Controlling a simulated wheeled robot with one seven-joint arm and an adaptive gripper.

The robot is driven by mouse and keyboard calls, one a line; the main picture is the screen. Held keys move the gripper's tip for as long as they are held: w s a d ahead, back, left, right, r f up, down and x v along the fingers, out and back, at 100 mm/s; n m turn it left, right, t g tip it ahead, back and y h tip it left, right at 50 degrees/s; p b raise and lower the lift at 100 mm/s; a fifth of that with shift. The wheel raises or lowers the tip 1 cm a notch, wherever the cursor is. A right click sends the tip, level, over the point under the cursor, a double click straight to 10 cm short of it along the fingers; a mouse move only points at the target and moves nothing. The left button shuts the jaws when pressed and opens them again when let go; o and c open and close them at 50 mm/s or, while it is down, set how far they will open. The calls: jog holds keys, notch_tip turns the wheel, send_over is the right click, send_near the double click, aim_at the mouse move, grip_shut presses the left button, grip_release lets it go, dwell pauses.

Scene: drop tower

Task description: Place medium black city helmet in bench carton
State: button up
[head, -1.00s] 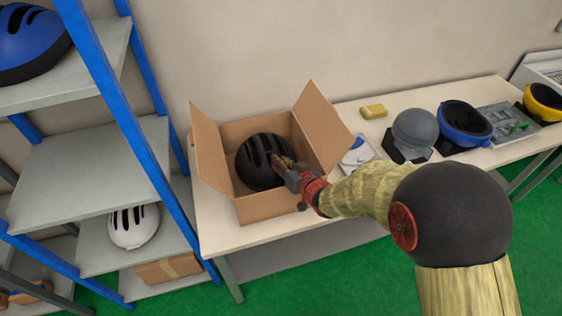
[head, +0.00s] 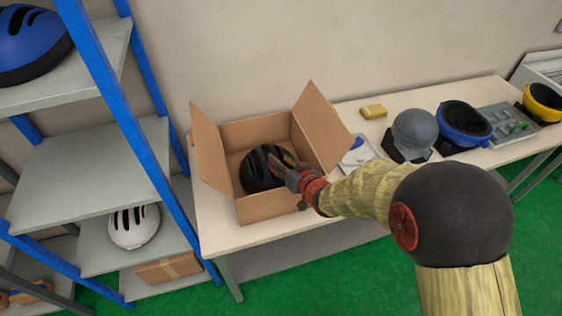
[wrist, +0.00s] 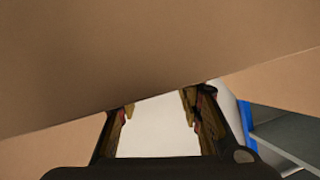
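The black city helmet (head: 257,172) is inside the open bench carton (head: 268,207), low and toward its front, with its vents showing. Its right side is partly covered by my gripper. My gripper (head: 281,165) reaches over the carton's right front side, beside the helmet. In the wrist view my gripper's two fingers (wrist: 158,110) are spread with a pale gap between them, and the helmet does not show there. Brown cardboard fills much of the wrist view. Whether a finger still touches the helmet cannot be told.
The carton's flaps stand open on the bench (head: 220,238). To the right are a yellow block (head: 373,111), a grey helmet (head: 414,130), a blue helmet (head: 465,124) and a yellow helmet (head: 543,100). A blue-framed shelf (head: 88,170) holding a white helmet (head: 133,225) stands left.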

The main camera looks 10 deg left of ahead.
jog(key=p+v, duration=0.2)
jog(key=v, duration=1)
jog(key=shift+r, duration=0.2)
jog(key=s+d+r+m+h, duration=0.15)
jog(key=d+r+h, duration=0.35)
jog(key=d, duration=0.6)
jog(key=s+d+r+m+h, duration=0.1)
jog(key=d+r+m+h, duration=0.15)
jog(key=d+r, duration=0.65)
jog(key=s+d+r+g+h, duration=0.1)
jog(key=s+d+g, duration=0.1)
jog(key=s, duration=0.8)
jog(key=s+d+r+m+g, duration=0.1)
jog(key=s+d, duration=0.4)
jog(key=s, duration=0.5)
jog(key=shift+s+r+m+g+h, duration=0.2)
jog(key=shift+r+m+g+h, duration=0.15)
jog(key=shift+r+g, duration=0.25)
jog(key=shift+f, duration=0.1)
